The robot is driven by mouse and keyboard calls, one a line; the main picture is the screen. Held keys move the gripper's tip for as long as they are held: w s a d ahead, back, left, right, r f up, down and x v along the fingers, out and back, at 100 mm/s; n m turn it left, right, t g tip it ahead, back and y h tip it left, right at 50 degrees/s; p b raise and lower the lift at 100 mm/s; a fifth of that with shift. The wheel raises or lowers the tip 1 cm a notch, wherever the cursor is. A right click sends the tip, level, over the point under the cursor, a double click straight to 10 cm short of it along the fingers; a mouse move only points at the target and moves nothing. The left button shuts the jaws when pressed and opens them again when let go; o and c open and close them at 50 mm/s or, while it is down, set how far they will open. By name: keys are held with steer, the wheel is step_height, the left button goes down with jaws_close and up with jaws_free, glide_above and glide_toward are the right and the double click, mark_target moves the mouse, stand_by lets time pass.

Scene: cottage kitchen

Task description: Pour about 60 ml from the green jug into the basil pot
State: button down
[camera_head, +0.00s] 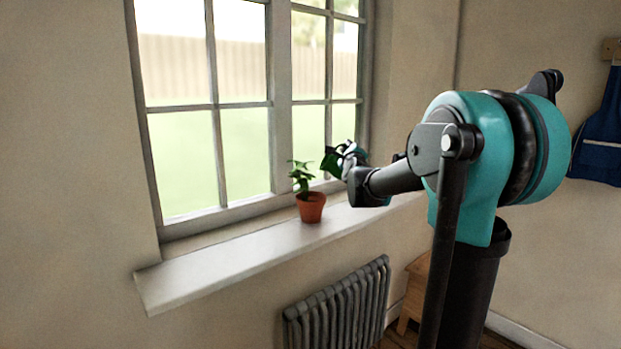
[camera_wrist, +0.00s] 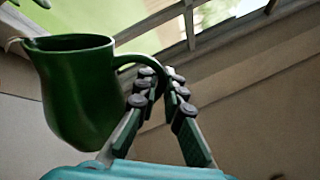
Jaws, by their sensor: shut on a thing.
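The basil pot (camera_head: 311,207), a terracotta pot with a leafy green plant (camera_head: 301,176), stands upright on the windowsill. The green jug (camera_head: 331,161) is small in the head view, in the air just right of and above the plant, and looks tilted toward it. In the wrist view the jug (camera_wrist: 75,95) fills the left side, its spout at the far left near some green leaves. A pale streak shows at the spout; I cannot tell whether it is liquid. My gripper (camera_wrist: 162,82) is shut on the jug's handle; it also shows in the head view (camera_head: 346,160). The jug's contents are hidden.
The white windowsill (camera_head: 225,262) is otherwise clear. The window (camera_head: 245,110) is close behind the pot and jug. A radiator (camera_head: 338,308) is below the sill, with a wooden piece of furniture (camera_head: 416,285) to its right. A blue cloth (camera_head: 602,135) hangs at far right.

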steer(key=shift+a+r, duration=0.1)
steer(key=shift+r, duration=0.05)
steer(key=shift+a+r+n, duration=0.3)
steer(key=shift+n, duration=0.3)
steer(key=shift+a+r+n+p, duration=0.3)
steer(key=shift+a+r+n, duration=0.15)
steer(key=shift+n, duration=0.15)
stand_by(1.1)
steer(key=shift+a+r+n+y, duration=0.1)
steer(key=shift+a+n+y, duration=0.2)
steer(key=shift+a, duration=0.1)
steer(key=d+f+m, duration=0.2)
steer(key=shift+w+d+m, duration=0.2)
steer(key=shift+m, duration=0.1)
steer(key=shift+s+d+f+m, duration=0.1)
steer(key=shift+s+d+m, duration=0.05)
steer(key=shift+s+m, duration=0.2)
steer(key=shift+w+f+h, duration=0.1)
steer(key=shift+w+h, duration=0.05)
steer(key=shift+h, duration=0.35)
steer(key=shift+d+f+m, duration=0.1)
steer(key=shift+f+m, duration=0.1)
steer(key=shift+m, duration=0.15)
steer(key=shift+d+f+m, duration=0.45)
steer(key=shift+f+m, duration=0.2)
steer(key=shift+m, duration=0.15)
steer(key=shift+d+f+m, duration=0.45)
steer(key=shift+f+m, duration=0.2)
steer(key=shift+m, duration=0.15)
